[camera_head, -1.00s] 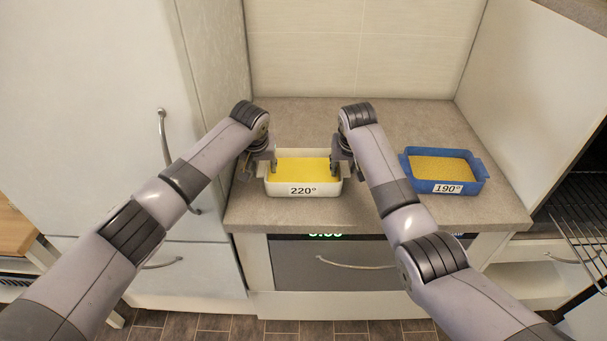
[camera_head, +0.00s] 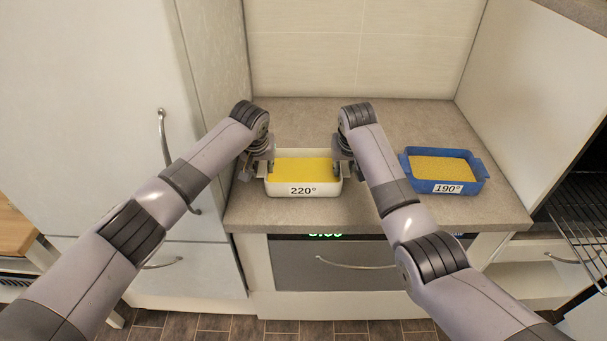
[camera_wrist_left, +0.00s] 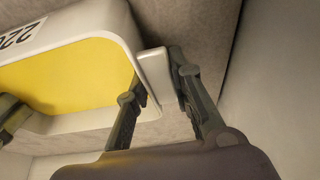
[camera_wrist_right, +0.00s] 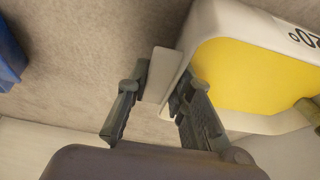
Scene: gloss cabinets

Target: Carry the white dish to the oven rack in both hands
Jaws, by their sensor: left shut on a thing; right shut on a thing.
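The white dish (camera_head: 302,188) with yellow contents and a "220°" label is on the grey counter in the head view. My left gripper (camera_head: 260,169) is shut on its left end handle; the left wrist view shows the fingers (camera_wrist_left: 160,88) on either side of that white handle (camera_wrist_left: 155,74). My right gripper (camera_head: 345,168) is shut on the right end handle; the right wrist view shows its fingers (camera_wrist_right: 161,88) around the white tab (camera_wrist_right: 162,72). I cannot tell whether the dish touches the counter or is slightly above it.
A blue dish (camera_head: 446,172) labelled "190°" stands to the right on the counter (camera_head: 375,213). A wire rack (camera_head: 578,222) shows at the right edge in a dark opening. A tall cabinet (camera_head: 90,110) stands close on the left.

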